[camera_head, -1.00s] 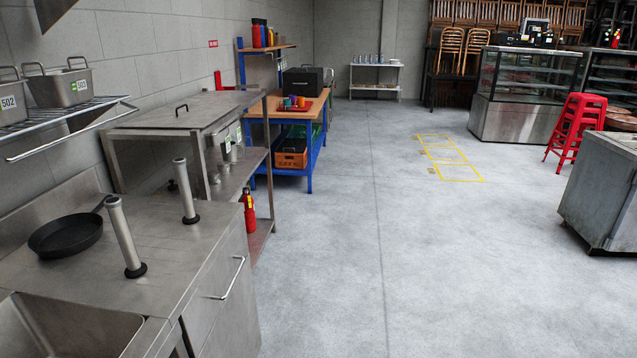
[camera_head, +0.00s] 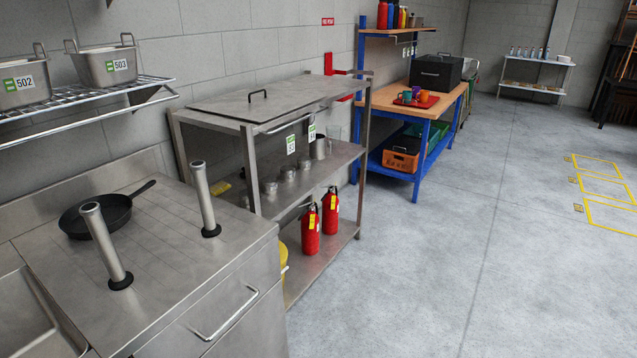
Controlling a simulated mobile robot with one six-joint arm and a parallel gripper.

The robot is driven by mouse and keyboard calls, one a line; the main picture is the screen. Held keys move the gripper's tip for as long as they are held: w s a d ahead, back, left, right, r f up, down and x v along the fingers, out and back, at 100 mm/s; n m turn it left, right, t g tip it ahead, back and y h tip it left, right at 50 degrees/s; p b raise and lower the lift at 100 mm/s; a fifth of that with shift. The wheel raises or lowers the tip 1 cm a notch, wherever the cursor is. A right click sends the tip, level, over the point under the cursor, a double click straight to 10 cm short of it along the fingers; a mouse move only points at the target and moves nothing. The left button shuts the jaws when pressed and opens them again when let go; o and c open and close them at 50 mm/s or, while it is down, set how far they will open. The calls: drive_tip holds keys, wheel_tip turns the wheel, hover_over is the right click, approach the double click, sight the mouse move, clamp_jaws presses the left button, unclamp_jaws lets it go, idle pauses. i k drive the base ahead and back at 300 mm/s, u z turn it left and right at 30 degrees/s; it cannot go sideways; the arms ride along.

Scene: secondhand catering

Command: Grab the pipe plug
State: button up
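Two upright grey metal pipes with black bases stand on the steel counter (camera_head: 235,235) at the left. They look like pipe plugs. The nearer pipe plug (camera_head: 103,243) is close to the sink edge and tilts slightly in the picture. The farther pipe plug (camera_head: 205,200) stands to its right, near the back of the counter's right part. Nothing touches either one. My gripper is not in view.
A black frying pan (camera_head: 115,212) lies behind the nearer pipe. A sink (camera_head: 30,310) is at the lower left. A wire shelf (camera_head: 150,85) with steel pans hangs above. A steel rack holds red extinguishers (camera_head: 311,232). Floor (camera_head: 420,290) at right is clear.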

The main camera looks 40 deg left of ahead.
sight(211, 229)
drive_tip(key=u, duration=0.65)
drive_tip(key=i, duration=1.1)
drive_tip(key=u, duration=1.25)
drive_tip(key=i, duration=0.45)
drive_tip(key=u, duration=0.1)
drive_tip(key=k, duration=0.65)
drive_tip(key=u, duration=0.2)
drive_tip(key=i, duration=0.65)
drive_tip(key=z, duration=0.1)
